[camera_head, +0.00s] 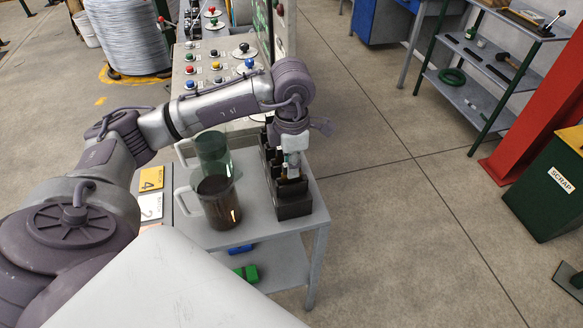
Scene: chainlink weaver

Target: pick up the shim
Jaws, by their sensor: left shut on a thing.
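My left gripper (291,165) points down over a narrow black rack (293,210) at the right edge of a grey bench (262,222). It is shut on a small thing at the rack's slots. The thing is mostly hidden by the fingers, and I cannot make out its shape or whether it is the shim. Small dark and tan pieces stand in the rack close around the fingertips. I cannot pick out a shim elsewhere. My right gripper is not in view.
Two jugs, one dark-filled (218,203) and one green (211,155), stand left of the rack. Number cards (151,178) lie further left. A control panel (208,68) stands behind. Open floor lies right of the bench, before a green scrap bin (545,200).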

